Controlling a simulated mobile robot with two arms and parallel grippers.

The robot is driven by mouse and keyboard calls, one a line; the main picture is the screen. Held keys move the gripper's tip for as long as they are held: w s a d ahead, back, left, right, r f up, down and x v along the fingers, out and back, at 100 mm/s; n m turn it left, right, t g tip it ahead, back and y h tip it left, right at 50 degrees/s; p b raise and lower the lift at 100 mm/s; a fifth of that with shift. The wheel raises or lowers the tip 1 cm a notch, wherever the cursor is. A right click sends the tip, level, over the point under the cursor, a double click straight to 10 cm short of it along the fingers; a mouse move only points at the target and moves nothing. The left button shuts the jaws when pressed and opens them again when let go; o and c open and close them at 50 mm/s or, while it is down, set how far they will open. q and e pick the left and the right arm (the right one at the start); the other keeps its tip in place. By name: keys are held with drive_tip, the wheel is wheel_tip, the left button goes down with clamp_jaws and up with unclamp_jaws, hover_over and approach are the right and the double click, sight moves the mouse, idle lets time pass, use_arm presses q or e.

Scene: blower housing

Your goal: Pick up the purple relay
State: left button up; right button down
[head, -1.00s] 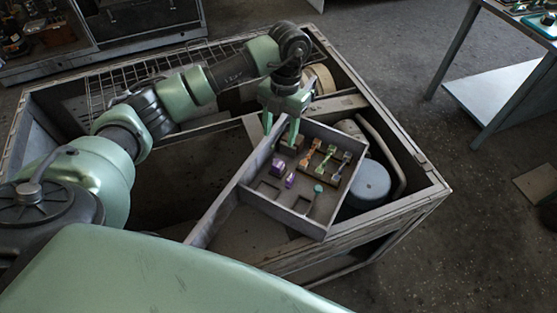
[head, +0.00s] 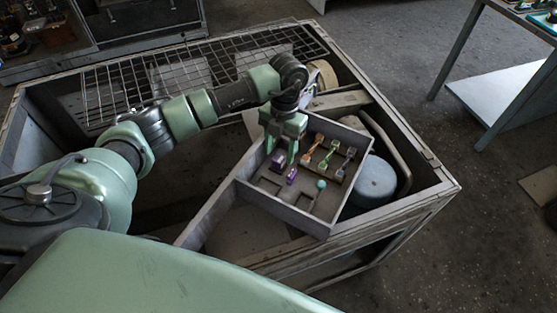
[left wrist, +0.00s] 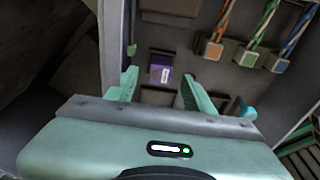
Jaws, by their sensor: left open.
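My left gripper (head: 281,158) is open and points down into the tray. In the left wrist view its fingertips (left wrist: 160,76) are on either side of the relay in the picture; I see no contact. My right gripper is out of view.
The grey tray (head: 283,212) has raised walls and recesses. Orange and green cabled parts (head: 325,160) stand to the right, with a teal-knobbed piece (head: 320,185) nearer. A metal frame (head: 440,190) surrounds it, with a blue-grey cylinder (head: 372,182) to the right.

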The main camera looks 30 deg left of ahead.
sight(279, 158)
use_arm(q)
wheel_tip(279, 158, down, 2)
drive_tip(key=shift+s+f+p, duration=0.15)
drive_tip(key=shift+f+p, duration=0.05)
drive_tip(key=shift+p, duration=0.15)
drive_tip(key=shift+f, duration=0.5)
drive_tip(key=c, duration=1.1)
drive_tip(key=shift+c, duration=0.2)
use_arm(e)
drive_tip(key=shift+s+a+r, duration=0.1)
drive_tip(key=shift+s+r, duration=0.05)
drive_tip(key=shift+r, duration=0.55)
